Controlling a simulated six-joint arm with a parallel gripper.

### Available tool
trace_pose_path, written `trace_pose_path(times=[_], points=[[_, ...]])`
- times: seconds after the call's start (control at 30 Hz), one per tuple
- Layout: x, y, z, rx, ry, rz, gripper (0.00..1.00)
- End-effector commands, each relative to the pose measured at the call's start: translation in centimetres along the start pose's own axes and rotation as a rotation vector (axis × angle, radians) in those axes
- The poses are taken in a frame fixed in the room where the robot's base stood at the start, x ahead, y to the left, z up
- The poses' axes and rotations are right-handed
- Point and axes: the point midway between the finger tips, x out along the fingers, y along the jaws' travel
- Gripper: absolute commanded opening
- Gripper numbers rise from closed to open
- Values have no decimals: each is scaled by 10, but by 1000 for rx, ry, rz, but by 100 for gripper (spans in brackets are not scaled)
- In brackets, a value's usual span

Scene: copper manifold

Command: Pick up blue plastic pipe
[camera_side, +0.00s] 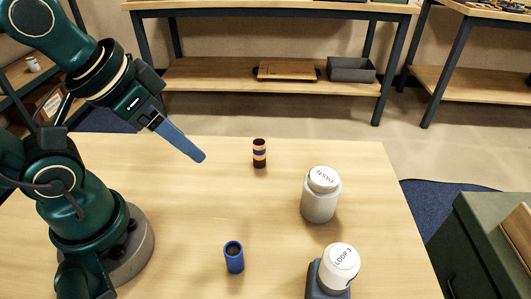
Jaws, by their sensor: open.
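A short blue plastic pipe (234,258) stands upright on the table near the front, with its dark open end facing up. My gripper (202,157) is in the air at the upper left, well above and behind the pipe. Its long blue-grey fingers point down to the right. They overlap in this view, so the gap between them is hidden. Nothing shows held at the tips, and the gripper is open and apart from the pipe.
A copper-brown pipe piece with a blue band (259,153) stands farther back. The wooden table (190,215) is bare around the blue pipe.

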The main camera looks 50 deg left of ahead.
Motion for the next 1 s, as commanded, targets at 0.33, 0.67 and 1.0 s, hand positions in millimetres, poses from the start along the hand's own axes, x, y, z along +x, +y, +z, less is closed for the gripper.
trace_pose_path(times=[0.33,0.67,1.0], points=[[0,0,0,0,0,0,68],[-2,1,-10,-98,17,4,68],[29,54,-17,-101,-198,73,68]])
